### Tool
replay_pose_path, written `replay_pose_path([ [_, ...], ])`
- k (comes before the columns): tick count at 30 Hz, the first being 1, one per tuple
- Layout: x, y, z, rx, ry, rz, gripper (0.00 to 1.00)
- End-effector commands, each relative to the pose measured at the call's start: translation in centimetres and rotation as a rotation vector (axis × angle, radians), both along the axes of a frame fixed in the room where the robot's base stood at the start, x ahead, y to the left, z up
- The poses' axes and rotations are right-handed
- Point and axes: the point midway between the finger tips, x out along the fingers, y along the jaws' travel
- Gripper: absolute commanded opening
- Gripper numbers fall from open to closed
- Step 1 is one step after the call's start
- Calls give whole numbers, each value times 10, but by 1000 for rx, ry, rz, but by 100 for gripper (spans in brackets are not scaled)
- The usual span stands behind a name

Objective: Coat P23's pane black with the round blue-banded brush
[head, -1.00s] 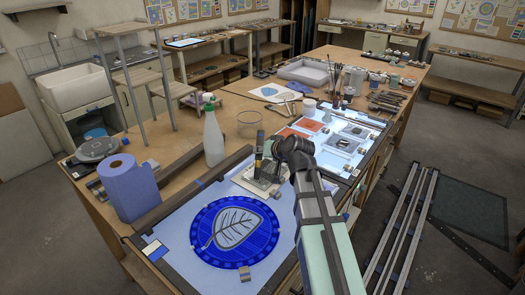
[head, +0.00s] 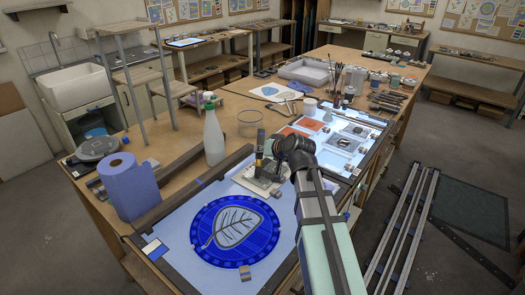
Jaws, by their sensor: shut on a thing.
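A round blue glass panel (head: 249,255) with a pale grey leaf and dark veins (head: 232,226) lies on the near light table. I cannot read any label, so I cannot tell which pane is P23. Behind the panel, a pale square board (head: 243,183) carries a greyish piece. My gripper (head: 268,167) is low over this board, its fingers small and partly hidden by my arm. It is shut on an upright dark-and-yellowish handle (head: 260,146), seemingly the brush. Its blue band and bristles cannot be made out, nor whether the tip touches the board.
A second light table (head: 375,122) with glass pieces lies to the right.

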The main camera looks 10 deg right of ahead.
Motion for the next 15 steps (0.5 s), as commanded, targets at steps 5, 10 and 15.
replay_pose_path([
  [5,0,0,-5,0,0,0,0],
  [10,0,0,-4,0,0,0,0],
  [15,0,0,-4,0,0,0,0],
])
